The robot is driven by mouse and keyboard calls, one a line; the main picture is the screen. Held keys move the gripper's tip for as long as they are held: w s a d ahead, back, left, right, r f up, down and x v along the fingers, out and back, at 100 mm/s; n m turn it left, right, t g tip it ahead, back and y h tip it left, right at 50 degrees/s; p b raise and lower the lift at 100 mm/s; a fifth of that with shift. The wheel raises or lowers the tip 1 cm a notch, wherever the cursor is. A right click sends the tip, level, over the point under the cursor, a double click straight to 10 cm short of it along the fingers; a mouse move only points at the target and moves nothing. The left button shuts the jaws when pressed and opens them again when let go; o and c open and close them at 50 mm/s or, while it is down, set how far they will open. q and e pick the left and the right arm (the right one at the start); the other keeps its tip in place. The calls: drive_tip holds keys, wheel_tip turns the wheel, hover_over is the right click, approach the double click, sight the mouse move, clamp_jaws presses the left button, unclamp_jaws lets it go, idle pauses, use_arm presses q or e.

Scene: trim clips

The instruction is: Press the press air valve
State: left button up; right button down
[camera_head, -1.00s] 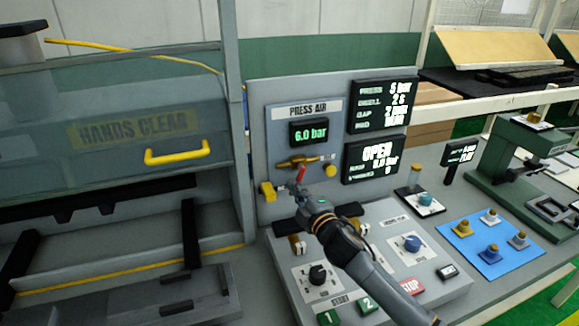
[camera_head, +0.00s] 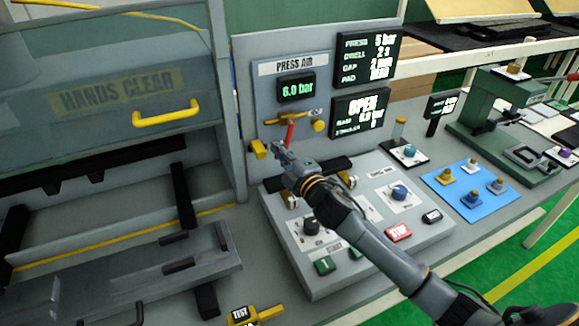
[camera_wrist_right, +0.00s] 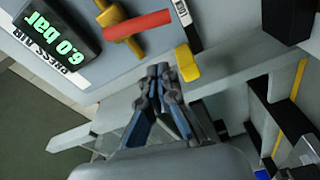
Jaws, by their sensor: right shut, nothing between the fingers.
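The press air valve is a brass body (camera_head: 285,117) with a red lever (camera_head: 290,132), below the PRESS AIR gauge (camera_head: 296,88) reading 6.0 bar. The lever hangs down from the valve. It also shows in the right wrist view as a red bar (camera_wrist_right: 138,25) beside the brass body (camera_wrist_right: 112,18). My right gripper (camera_head: 279,151) is shut and empty, its tips close to the lever's lower end and slightly left of it. In the right wrist view its closed fingers (camera_wrist_right: 163,72) look apart from the red bar. My left gripper is not in view.
A yellow block (camera_head: 258,149) sticks out of the panel left of the fingertips. The control box (camera_head: 330,268) with knobs and a red STOP button (camera_head: 398,232) lies under my right arm. The press guard with a yellow handle (camera_head: 166,113) stands at left.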

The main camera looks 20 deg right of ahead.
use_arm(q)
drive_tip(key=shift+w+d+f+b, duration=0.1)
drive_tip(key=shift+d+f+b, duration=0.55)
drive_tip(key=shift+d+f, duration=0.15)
use_arm(e)
drive_tip(key=s, duration=0.6)
drive_tip(key=shift+d+f, duration=0.1)
drive_tip(key=shift+d, duration=0.25)
